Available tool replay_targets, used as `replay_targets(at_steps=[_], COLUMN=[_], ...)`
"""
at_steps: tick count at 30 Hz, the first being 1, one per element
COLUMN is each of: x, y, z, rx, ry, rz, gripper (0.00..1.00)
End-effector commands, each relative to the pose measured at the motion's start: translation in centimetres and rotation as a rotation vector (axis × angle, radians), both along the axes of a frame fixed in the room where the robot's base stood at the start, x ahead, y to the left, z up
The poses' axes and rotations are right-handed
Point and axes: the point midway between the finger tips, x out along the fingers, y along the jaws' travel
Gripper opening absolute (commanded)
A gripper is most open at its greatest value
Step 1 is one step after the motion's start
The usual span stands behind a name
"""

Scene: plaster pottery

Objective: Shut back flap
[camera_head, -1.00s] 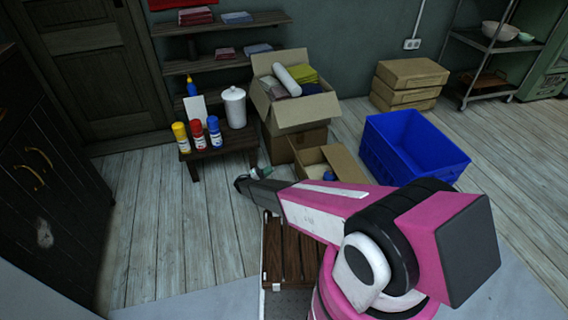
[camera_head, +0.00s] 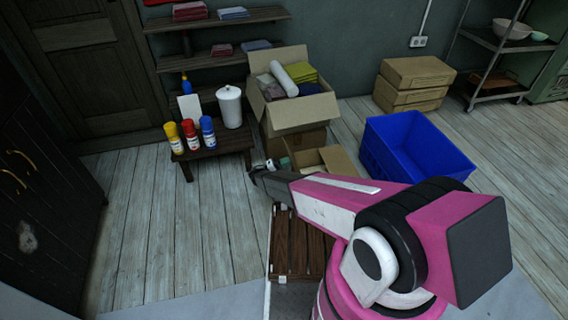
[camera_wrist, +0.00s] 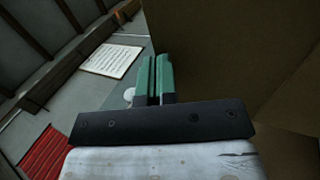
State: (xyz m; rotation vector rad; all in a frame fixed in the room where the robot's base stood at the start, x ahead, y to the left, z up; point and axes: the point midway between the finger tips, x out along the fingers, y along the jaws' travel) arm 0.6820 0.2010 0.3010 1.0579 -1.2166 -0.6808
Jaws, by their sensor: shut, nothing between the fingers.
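My gripper (camera_head: 278,163) is shut and empty, beside the left side of the low open cardboard box (camera_head: 322,160). Its two green fingers (camera_wrist: 154,76) lie together in the wrist view. A large brown cardboard surface (camera_wrist: 225,55) fills the right of that view, close to the fingers; I cannot tell whether they touch it. In the head view, a raised flap (camera_head: 340,162) shows on the low box's right side. My arm hides the box's front, and I cannot tell which flap is the back one.
An open box (camera_head: 303,112) with cloths and a white roll stands behind the low box. A blue crate (camera_head: 415,145) is at right. A small dark table (camera_head: 228,142) with bottles stands left. A slatted wooden crate (camera_head: 295,248) lies below my arm. Floor is clear at left.

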Motion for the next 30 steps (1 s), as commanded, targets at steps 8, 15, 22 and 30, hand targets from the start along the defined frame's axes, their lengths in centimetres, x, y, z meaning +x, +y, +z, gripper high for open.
replay_targets(at_steps=[8,15,22,30], x=[0.0,0.0,0.2,1.0], y=[0.0,-0.3,-1.7,-4.7], z=[0.0,0.4,1.5,2.5], rx=[0.0,0.041,0.233,0.445], ry=[0.0,0.012,0.064,0.125], rz=[0.001,0.0,0.0,-0.001], gripper=[0.0,0.0,0.0,0.0])
